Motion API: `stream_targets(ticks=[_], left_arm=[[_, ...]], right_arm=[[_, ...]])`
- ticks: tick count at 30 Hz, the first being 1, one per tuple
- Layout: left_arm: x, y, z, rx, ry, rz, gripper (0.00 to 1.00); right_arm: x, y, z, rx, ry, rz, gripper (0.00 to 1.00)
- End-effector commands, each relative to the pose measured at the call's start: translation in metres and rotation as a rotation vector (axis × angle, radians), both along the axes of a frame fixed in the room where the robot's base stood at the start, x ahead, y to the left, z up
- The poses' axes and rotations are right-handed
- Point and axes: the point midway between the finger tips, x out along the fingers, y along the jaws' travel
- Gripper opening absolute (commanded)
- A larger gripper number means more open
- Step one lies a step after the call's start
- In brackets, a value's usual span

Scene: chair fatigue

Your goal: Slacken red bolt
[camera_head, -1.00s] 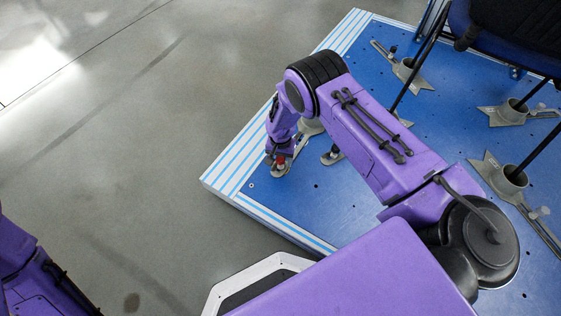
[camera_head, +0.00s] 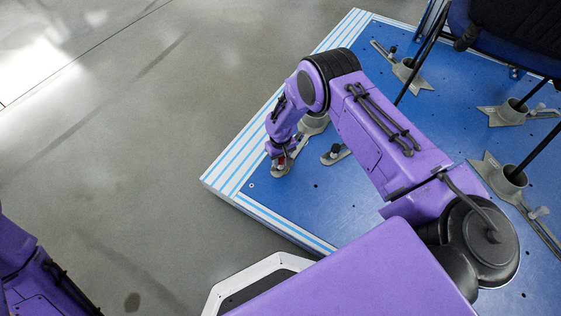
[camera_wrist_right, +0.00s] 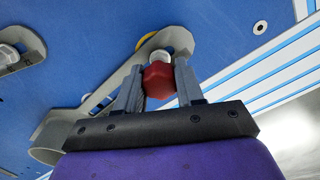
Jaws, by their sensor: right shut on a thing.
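The red bolt (camera_wrist_right: 158,80) sits between the two grey fingers of my right gripper (camera_wrist_right: 159,88) in the right wrist view. The fingers are shut on its red head. A pale metal end shows just beyond the head, at the tip of a grey metal clamp foot (camera_wrist_right: 182,43). In the head view my right gripper (camera_head: 281,161) points down at this foot near the platform's left corner, and only a little red shows there. My left gripper is not in view; only part of my left arm shows at the lower left.
The blue platform (camera_head: 310,205) has white and light-blue striped edges (camera_head: 246,150). Other grey clamp feet (camera_head: 508,115) hold dark chair legs on the right. A dark chair seat (camera_head: 515,45) is at the upper right. The grey floor (camera_head: 120,140) on the left is clear.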

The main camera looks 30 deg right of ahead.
Motion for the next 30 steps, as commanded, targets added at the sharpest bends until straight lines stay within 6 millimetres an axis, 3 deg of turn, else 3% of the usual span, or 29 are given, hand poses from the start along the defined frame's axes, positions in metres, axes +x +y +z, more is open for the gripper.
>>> stream_targets(ticks=[7, 13, 21, 27, 30], left_arm=[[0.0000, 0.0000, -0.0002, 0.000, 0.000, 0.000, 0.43], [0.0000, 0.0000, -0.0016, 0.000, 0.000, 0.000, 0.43], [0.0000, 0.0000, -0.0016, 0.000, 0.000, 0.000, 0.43], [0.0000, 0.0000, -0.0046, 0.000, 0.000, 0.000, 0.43], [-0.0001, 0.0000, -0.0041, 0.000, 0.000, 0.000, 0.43]], right_arm=[[0.0001, 0.0000, 0.0000, 0.000, 0.000, 0.025, 0.06], [0.0003, 0.0002, -0.0002, 0.001, -0.001, 0.340, 0.06], [0.0004, 0.0001, 0.0000, 0.000, -0.001, 0.383, 0.06], [0.0006, 0.0000, -0.0002, 0.002, -0.001, 0.696, 0.06], [0.0006, 0.0001, 0.0004, 0.001, -0.001, 0.715, 0.06]])
